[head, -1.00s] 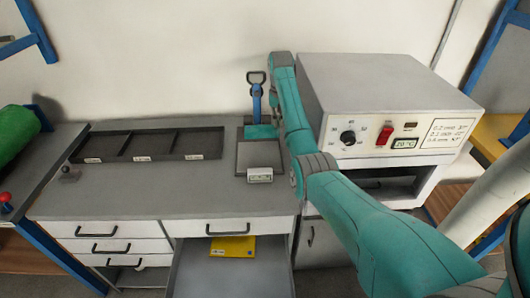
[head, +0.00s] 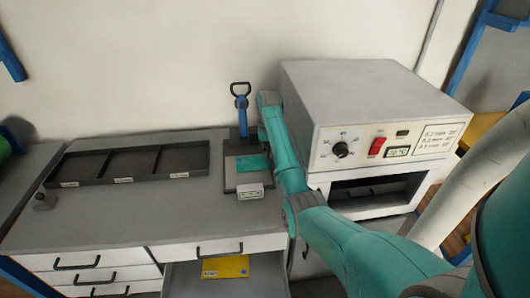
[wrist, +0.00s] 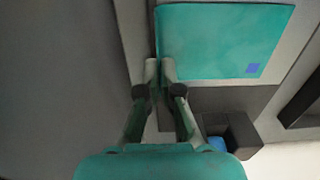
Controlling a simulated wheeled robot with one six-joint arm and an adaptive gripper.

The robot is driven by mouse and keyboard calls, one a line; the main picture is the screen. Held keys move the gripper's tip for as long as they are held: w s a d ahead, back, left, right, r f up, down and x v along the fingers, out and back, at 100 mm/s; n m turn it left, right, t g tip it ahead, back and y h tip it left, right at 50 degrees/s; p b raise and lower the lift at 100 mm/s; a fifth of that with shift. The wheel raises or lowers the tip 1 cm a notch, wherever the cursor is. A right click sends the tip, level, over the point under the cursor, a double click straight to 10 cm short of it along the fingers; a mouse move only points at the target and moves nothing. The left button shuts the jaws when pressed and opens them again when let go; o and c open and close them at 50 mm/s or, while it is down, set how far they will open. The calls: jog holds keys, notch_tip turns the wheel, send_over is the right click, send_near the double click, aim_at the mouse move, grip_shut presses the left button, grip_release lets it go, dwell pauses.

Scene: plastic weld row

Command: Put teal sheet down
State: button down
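The teal sheet (head: 253,163) shows in the head view over the dark square plate (head: 229,178) beside the oven. I cannot tell whether it touches the plate. In the wrist view the sheet (wrist: 222,42) fills the upper middle, with a small blue square near its lower right corner. My gripper (wrist: 160,68) has its fingertips close together at the sheet's left edge, and appears shut on that edge. In the head view my arm hides the gripper.
A grey oven (head: 378,110) with a dial and red switch stands right of the plate. A blue-handled press (head: 241,108) rises behind it. A compartment tray (head: 130,165) lies left. An open drawer below holds a yellow packet (head: 225,267).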

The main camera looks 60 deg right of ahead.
jog(key=shift+f, duration=0.15)
jog(key=c, duration=1.3)
grip_release()
